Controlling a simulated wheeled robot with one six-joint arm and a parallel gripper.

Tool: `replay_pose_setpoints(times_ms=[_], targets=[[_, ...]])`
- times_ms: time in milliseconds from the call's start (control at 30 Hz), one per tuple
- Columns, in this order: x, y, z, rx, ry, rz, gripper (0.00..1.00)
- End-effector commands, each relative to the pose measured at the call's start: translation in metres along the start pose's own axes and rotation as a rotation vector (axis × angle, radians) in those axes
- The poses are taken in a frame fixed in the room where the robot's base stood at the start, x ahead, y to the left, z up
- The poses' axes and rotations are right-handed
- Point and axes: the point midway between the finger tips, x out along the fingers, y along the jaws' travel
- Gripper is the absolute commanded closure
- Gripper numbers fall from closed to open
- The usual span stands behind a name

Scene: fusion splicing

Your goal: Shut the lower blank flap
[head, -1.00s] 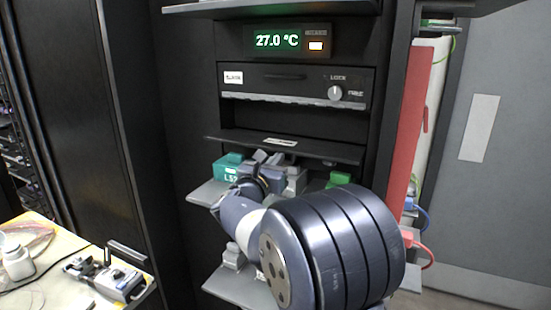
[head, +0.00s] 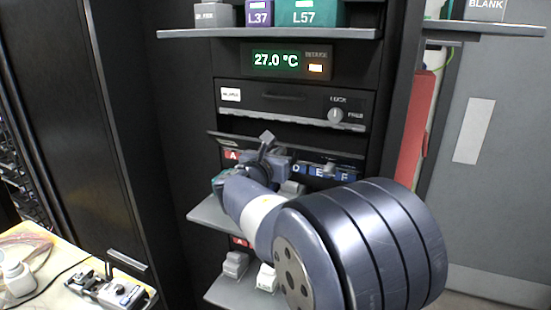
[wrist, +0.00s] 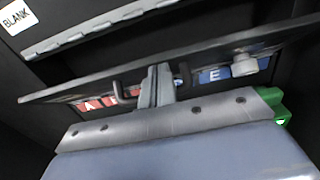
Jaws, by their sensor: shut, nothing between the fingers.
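The lower blank flap (head: 225,136) is a thin dark plate below the upper panel, sticking out and tilted, not flush with the cabinet. In the wrist view the lower flap (wrist: 90,87) shows nearly edge-on as a slanting dark strip. My gripper (head: 266,142) reaches the flap from below and in front. In the wrist view my gripper's fingers (wrist: 158,82) are together and empty, their tips overlapping the flap's edge. I cannot tell for sure whether they touch it. My forearm hides part of the opening underneath.
The upper panel (head: 285,112) with a white label and lock knob is closed above. Lettered red and blue labels (head: 318,171) show under the flap. A grey shelf (head: 205,213) juts out below. Another shelf (head: 180,33) above holds labelled boxes. A work table (head: 60,285) stands at left.

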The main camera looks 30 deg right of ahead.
Motion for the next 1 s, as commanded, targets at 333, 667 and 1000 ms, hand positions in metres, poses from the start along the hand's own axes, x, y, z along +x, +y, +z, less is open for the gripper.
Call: replay_pose_setpoints(times_ms=[333, 667, 1000], targets=[[0.023, -0.001, 0.033, 0.001, -0.001, -0.003, 1.00], [0.041, -0.001, 0.046, 0.001, 0.000, -0.002, 1.00], [0.048, 0.000, 0.050, 0.000, 0.001, -0.001, 1.00]])
